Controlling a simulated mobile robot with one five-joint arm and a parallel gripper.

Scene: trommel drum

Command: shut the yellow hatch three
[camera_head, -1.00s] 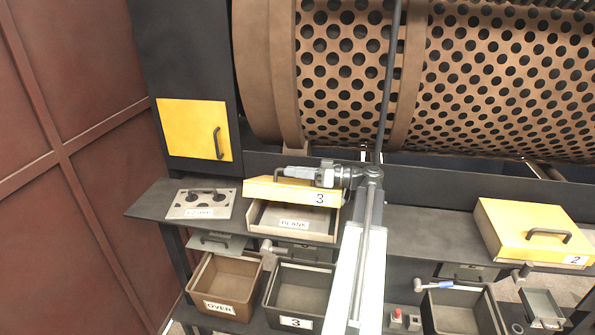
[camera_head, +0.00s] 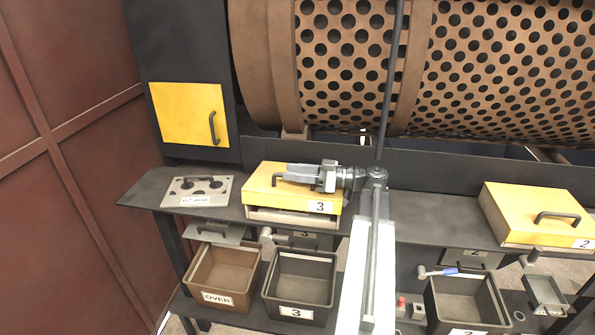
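The yellow hatch three (camera_head: 262,193), a flat lid with a "3" label on its front edge, lies low over its box on the grey bench, left of centre. A narrow dark gap and the pale front of the box (camera_head: 290,217) show under its front edge. My gripper (camera_head: 287,180) lies over the top of the lid from the right, by its dark handle (camera_head: 276,179). The fingers and handle overlap, so I cannot tell whether they are shut on it.
A yellow hatch two (camera_head: 525,207) sits on the bench at right. A grey plate with holes (camera_head: 197,191) lies left of hatch three. Open bins (camera_head: 225,272) stand below. The perforated drum (camera_head: 430,70) is behind.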

